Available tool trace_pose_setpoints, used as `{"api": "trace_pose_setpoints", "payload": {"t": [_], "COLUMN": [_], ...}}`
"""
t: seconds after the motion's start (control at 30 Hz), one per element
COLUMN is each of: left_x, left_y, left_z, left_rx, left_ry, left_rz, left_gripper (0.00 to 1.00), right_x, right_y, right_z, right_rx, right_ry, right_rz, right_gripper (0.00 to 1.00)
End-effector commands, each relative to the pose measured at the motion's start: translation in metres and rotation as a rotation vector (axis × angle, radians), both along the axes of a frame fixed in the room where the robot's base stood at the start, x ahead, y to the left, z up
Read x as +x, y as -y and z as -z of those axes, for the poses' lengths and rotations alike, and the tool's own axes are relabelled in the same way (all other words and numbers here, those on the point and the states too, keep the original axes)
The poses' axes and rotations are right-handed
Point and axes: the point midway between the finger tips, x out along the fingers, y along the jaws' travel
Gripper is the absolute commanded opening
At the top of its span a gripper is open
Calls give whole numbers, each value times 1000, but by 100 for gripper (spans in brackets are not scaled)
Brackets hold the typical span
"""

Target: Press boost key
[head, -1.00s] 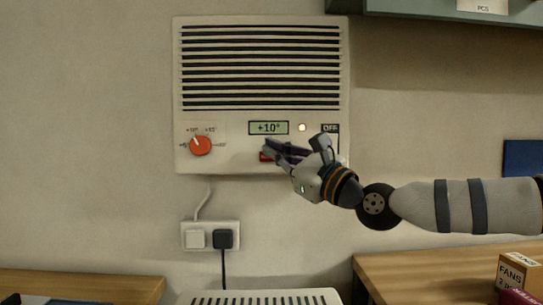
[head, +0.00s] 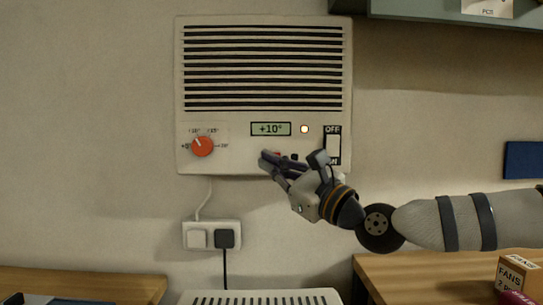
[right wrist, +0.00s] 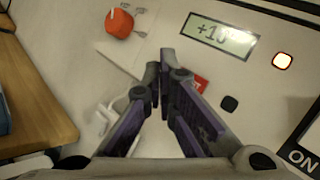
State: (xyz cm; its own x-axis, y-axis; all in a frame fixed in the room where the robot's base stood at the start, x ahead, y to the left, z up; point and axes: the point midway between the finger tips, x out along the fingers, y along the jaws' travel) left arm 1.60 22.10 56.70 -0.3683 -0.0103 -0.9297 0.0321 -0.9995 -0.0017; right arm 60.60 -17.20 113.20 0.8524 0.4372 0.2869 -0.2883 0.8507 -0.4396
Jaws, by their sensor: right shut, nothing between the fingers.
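A cream wall heater panel (head: 225,160) carries a display (head: 271,129) reading +10°. A red key (head: 277,155), the likely boost key though I can read no label on it, sits below the display, mostly hidden behind my right gripper (head: 264,157). The right gripper is shut and empty, its tips at the panel's lower part, just left of the key. In the right wrist view the red key (right wrist: 202,84) shows partly behind the right finger of the gripper (right wrist: 160,72). I cannot tell whether the tips touch the panel. My left gripper is out of view.
An orange-red dial (head: 203,146) is at left. A lit lamp (head: 304,129), a small black button (head: 294,157) and an OFF/ON rocker switch (head: 333,146) are at right. A socket (head: 212,236) with plugs is below. A wooden bench (head: 430,275) holds a FANS box (head: 516,272).

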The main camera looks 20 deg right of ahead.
Motion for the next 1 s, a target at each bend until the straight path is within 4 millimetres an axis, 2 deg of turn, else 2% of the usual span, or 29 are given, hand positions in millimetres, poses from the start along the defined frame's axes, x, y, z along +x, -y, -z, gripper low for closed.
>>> {"api": "trace_pose_setpoints", "payload": {"t": [0.03,0.33,1.0], "left_x": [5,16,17], "left_y": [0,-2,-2], "left_z": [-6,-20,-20], "left_rx": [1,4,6], "left_ry": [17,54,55], "left_rz": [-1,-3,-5], "left_gripper": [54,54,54], "right_x": [-7,-32,-33], "right_y": [-1,-8,-8], "right_z": [-9,-10,-8], "right_rx": [0,1,0], "right_ry": [9,11,9], "right_rz": [0,1,1], "right_gripper": [0,0,0]}}
